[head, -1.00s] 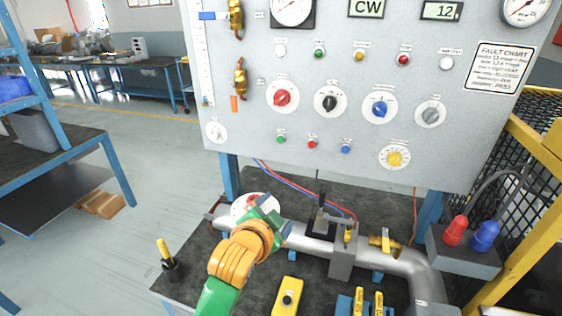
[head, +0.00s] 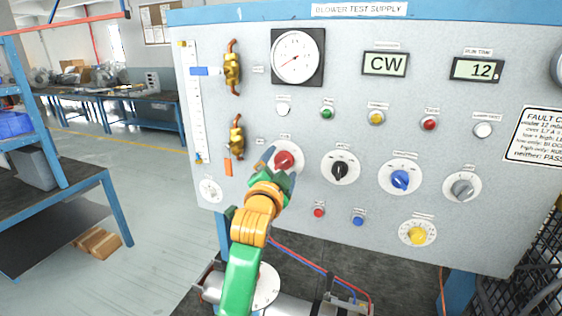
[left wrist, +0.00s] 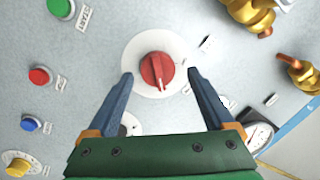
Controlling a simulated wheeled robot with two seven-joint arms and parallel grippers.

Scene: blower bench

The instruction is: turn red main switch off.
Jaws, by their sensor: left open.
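The red main switch (head: 284,160) is a red rotary knob on a round white plate, on the grey panel (head: 330,110). My left gripper (head: 278,160) is in front of it, and its arm hides the area below the knob. In the left wrist view the red knob (left wrist: 157,70) sits between and just beyond the two open blue fingertips of my left gripper (left wrist: 160,78). A white mark shows on the knob's lower part there. My right gripper is not in view.
The black knob (head: 340,168), blue knob (head: 400,179) and grey knob (head: 461,187) sit in a row to the right. Brass fittings (head: 236,137) stick out at the left. A yellow knob (head: 417,234) and small buttons are lower down.

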